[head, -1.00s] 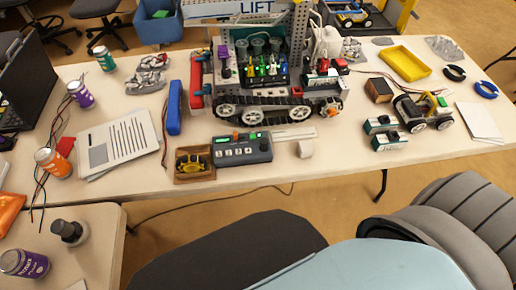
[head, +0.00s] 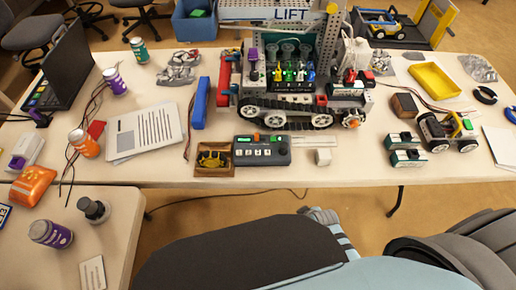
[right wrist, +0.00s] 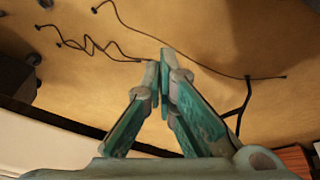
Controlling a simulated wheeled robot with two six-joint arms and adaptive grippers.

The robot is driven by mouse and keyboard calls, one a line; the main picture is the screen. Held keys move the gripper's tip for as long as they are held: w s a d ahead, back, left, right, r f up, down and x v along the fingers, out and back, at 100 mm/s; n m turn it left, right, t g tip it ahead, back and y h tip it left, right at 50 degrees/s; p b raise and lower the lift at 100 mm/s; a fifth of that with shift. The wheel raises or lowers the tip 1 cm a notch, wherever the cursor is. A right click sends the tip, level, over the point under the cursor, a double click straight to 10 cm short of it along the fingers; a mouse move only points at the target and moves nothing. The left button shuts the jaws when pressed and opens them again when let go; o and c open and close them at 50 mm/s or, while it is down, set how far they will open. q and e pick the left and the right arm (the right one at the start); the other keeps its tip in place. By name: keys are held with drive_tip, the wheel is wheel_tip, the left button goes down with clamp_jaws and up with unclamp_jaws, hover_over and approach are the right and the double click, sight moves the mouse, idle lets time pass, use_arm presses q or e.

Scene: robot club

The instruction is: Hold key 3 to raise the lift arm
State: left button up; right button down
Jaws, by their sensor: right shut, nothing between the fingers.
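The dark grey key box (head: 262,162) lies near the front edge of the table, with a row of white keys and green and orange parts on top. The third key from the left (head: 268,152) is uncovered; its label is too small to read surely. Behind the box stands the tracked robot (head: 285,118) with a perforated grey tower and a LIFT sign (head: 291,14). My right gripper (head: 318,212) is beyond my dark arm link, in front of the table's edge and apart from the box. In the right wrist view its fingertips (right wrist: 161,62) meet, empty, over the floor. My left gripper is out of view.
A small wooden tray (head: 200,170) adjoins the box on the left. A white block (head: 322,156) is on its right, and green-white modules (head: 404,157) lie further right. The white table's front edge (head: 350,183) is clear. A grey chair (head: 450,245) stands at the lower right.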

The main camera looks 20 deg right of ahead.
drive_tip(key=w+a+r+n+t+y, duration=0.1)
drive_tip(key=w+a+r+n, duration=0.2)
drive_tip(key=w+r, duration=0.4)
drive_tip(key=w+a+r+n+t+y+p, duration=0.1)
drive_tip(key=w+a+r+n, duration=0.2)
drive_tip(key=w+r, duration=0.4)
drive_tip(key=w+a+r+n+t+y+p, duration=0.1)
drive_tip(key=w+a+r+n+t, duration=0.1)
drive_tip(key=w+r, duration=0.6)
wheel_tip(320, 180, up, 4)
drive_tip(key=shift+a+r+n+y, duration=0.25)
drive_tip(key=shift+a+n+y, duration=0.15)
drive_tip(key=shift+a+n, duration=0.55)
drive_tip(key=shift+s+d, duration=0.1)
drive_tip(key=shift+d, duration=0.05)
drive_tip(key=b, duration=0.8)
hover_over(257, 154)
wheel_tip(257, 154, down, 8)
drive_tip(key=shift+f, duration=0.15)
drive_tip(key=shift+f+b, duration=0.3)
drive_tip(key=shift+f, duration=0.1)
drive_tip(key=shift+f, duration=0.3)
